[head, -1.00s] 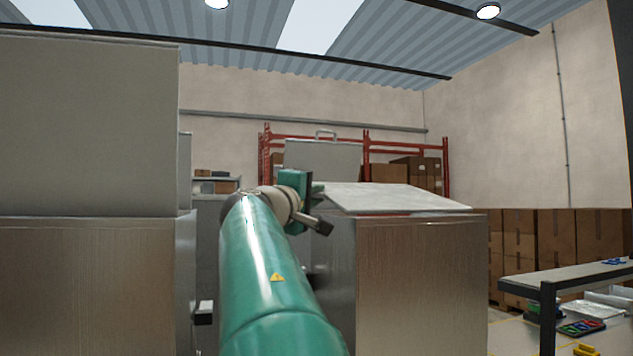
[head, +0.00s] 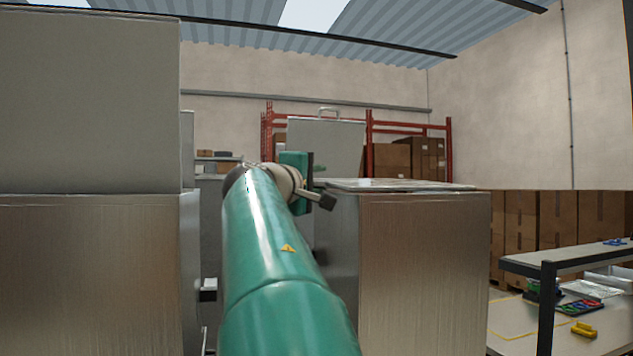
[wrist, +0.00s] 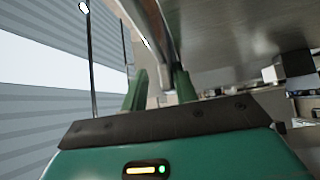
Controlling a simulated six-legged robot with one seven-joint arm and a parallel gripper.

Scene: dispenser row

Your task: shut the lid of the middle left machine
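A grey metal machine (head: 425,265) stands right of my arm in the head view. Its pale lid (head: 405,185) lies almost flat on top; whether it is fully down is unclear. Behind it, another lid (head: 335,148) with a handle on top stands upright. I cannot tell for sure which machine is the middle left one. My green gripper (head: 305,180) is at the left edge of the flat lid. In the wrist view my two fingers (wrist: 159,88) stand apart, with a grey metal bar (wrist: 158,35) reaching down between them beside a broad metal surface (wrist: 230,40). Contact is unclear.
A large metal machine (head: 90,275) with a tall upright panel (head: 90,105) fills the left side. A narrow gap lies between it and my arm. A bench (head: 570,262) stands at right. Red racking (head: 408,130) and cartons (head: 570,235) are behind.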

